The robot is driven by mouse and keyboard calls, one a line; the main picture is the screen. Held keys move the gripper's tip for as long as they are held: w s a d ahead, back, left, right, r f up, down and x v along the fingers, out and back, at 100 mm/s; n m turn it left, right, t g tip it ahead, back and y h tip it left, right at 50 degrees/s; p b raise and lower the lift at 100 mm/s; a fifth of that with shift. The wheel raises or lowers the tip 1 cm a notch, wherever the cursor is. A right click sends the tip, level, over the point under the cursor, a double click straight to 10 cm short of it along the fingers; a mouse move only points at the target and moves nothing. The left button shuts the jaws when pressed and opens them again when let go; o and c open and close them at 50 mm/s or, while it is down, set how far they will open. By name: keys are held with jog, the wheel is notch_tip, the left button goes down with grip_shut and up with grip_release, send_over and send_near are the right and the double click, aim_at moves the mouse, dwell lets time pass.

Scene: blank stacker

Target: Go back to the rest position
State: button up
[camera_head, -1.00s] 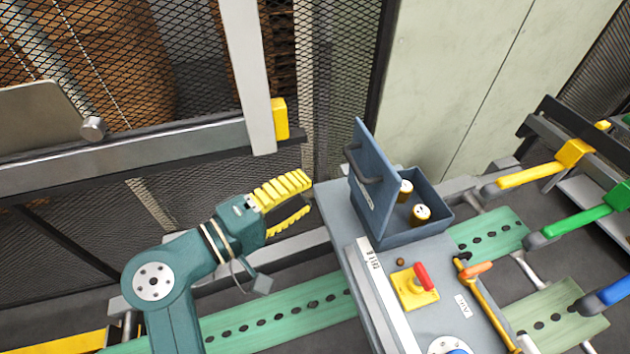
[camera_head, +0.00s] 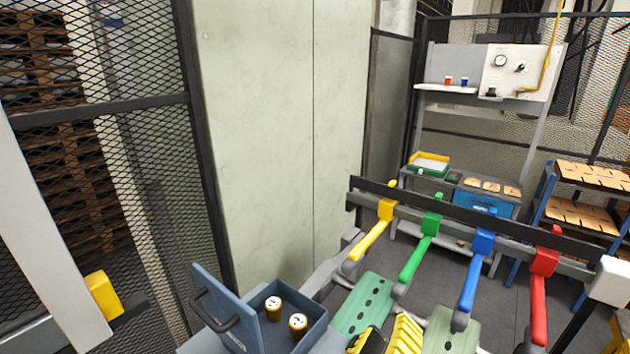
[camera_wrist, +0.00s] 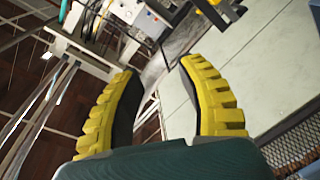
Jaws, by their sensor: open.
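My gripper (camera_wrist: 160,85) shows in the wrist view with its two yellow ribbed fingers spread apart and nothing between them. In the head view only some yellow finger ribs (camera_head: 400,335) show at the bottom edge, right of the blue-grey box (camera_head: 316,333). The rest of my arm is mostly out of that view. The box stands with its lid raised and holds two yellow-banded cylinders with pale tops (camera_head: 273,304).
Yellow (camera_head: 372,240), green (camera_head: 420,255), blue (camera_head: 472,278) and red (camera_head: 539,300) levers stand on a rail at the right. Mesh fencing (camera_head: 140,150) and a pale wall panel (camera_head: 265,140) are behind the box. A shelf rack (camera_head: 585,210) stands far right.

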jog(key=s+d+r+m+t+y, duration=0.2)
jog(key=s+d+r+m+t, duration=0.15)
jog(key=r, duration=0.25)
jog(key=s+a+r+m+t+y, duration=0.2)
jog(key=s+a+r+t+y, duration=0.15)
jog(key=a+r+y, duration=0.3)
notch_tip(320, 180, up, 12)
jog(key=w+p, duration=0.1)
jog(key=p, duration=1.1)
jog(key=shift+d+f, duration=0.25)
